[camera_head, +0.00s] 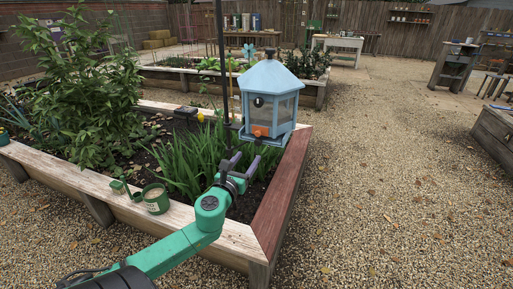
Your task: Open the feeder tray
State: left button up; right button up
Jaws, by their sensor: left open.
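I cannot tell whether a finger touches the tray. How far the tray is open is too small to tell. My right gripper is out of view.
The raised bed's wooden rim (283,190) runs under the feeder. Leafy plants (75,85) fill the bed's left side. The gravel (400,190) to the right is clear.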

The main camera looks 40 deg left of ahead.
aim_at(257, 144)
pick_arm(q)
jog(key=x, duration=0.9)
jog(key=shift+a, duration=0.1)
grip_shut()
dwell(1.0)
